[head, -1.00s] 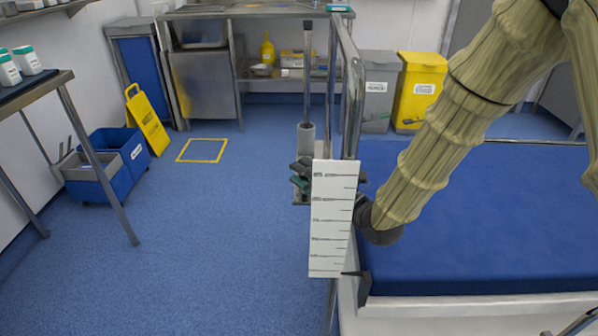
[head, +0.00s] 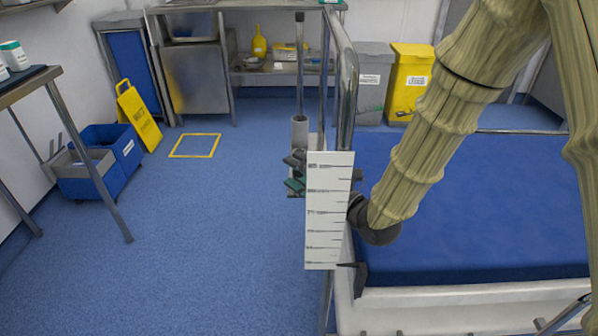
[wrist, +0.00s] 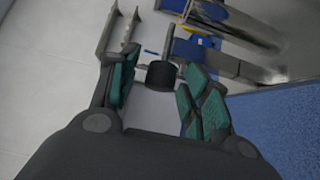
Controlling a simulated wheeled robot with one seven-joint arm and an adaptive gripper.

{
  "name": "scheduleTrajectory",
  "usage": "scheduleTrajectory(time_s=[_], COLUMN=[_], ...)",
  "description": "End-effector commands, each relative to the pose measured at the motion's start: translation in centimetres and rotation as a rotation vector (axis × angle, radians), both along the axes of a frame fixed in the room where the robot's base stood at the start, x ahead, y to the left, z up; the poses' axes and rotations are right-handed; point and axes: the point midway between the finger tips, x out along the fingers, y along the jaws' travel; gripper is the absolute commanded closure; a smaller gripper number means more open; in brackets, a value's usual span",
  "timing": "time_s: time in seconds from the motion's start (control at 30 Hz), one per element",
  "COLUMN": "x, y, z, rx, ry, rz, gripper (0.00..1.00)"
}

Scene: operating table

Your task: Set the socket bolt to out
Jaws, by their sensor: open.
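A short black cylinder (wrist: 161,75), which looks like the bolt's knob, shows in the wrist view between my fingertips. I cannot tell how far in or out it is set. My gripper (wrist: 155,88) is open, with one green-padded finger on each side of the knob; contact is not clear. In the head view my gripper (head: 294,178) shows as dark and green fingers at the left edge of a white marked plate (head: 329,212), which hides most of it. The knob cannot be made out there. A grey upright tube (head: 299,130) with a rod stands just behind my fingers.
A bent metal rail (head: 347,90) rises behind the plate. The blue-topped table (head: 480,240) lies to the right under my arm, with a black lever (head: 360,282) at its corner. Blue tubs (head: 110,155) and a yellow sign (head: 137,115) stand left; open floor lies between.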

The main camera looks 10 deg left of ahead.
Motion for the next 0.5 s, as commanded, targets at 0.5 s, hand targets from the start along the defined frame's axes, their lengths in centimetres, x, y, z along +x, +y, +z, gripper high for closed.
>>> scheduleTrajectory(time_s=[0.5], x=[-3.8], y=[-5.9], z=[0.0], rx=[-0.001], ry=[0.003], rz=[-0.001], gripper=[0.53])
